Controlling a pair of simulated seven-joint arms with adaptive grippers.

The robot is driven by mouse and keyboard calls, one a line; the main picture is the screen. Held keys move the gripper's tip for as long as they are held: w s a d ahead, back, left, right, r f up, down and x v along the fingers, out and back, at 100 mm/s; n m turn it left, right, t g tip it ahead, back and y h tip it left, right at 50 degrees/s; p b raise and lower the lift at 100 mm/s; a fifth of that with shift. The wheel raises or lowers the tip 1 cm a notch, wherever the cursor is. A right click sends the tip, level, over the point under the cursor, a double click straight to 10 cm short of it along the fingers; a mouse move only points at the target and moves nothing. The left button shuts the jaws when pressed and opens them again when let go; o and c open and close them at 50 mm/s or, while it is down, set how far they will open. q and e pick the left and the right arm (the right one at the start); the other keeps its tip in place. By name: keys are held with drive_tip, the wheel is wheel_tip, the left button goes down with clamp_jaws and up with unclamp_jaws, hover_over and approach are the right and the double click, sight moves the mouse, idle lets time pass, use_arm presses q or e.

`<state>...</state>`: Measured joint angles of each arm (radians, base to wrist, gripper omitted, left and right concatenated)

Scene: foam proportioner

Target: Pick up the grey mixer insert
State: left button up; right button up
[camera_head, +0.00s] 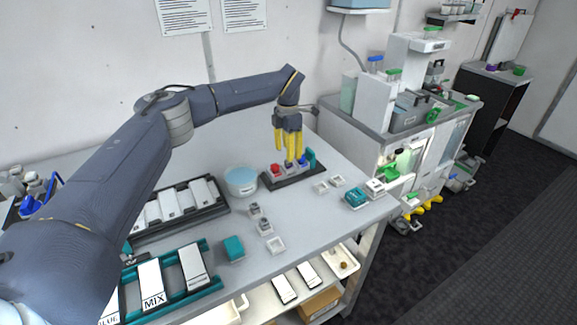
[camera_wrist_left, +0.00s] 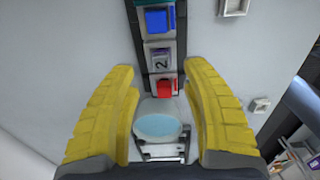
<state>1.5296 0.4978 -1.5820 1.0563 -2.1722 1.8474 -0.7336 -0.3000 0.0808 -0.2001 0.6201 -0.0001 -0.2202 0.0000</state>
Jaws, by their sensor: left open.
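My left gripper (camera_head: 288,153) points down with its yellow fingers over a dark rack (camera_head: 292,181) near the back of the table. In the left wrist view the gripper (camera_wrist_left: 161,68) is open and empty. Between and beyond its fingertips the rack holds a red block (camera_wrist_left: 164,88), a grey block marked 2 (camera_wrist_left: 160,61) and a blue block (camera_wrist_left: 157,20) in a row. The grey block looks like the mixer insert. In the head view the fingers hide most of it; the red block (camera_head: 277,170) shows beside them. My right gripper is not in view.
A round tub with a pale blue top (camera_head: 241,180) stands left of the rack. Small grey pieces (camera_head: 264,226) and a teal block (camera_head: 234,248) lie in front. A black tray (camera_head: 212,209) with white cartridges is further left. A bench with equipment (camera_head: 390,116) stands right.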

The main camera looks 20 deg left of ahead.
sight(289, 164)
use_arm(q)
drive_tip(key=shift+d+f, duration=0.15)
drive_tip(key=shift+f, duration=2.2)
clamp_jaws()
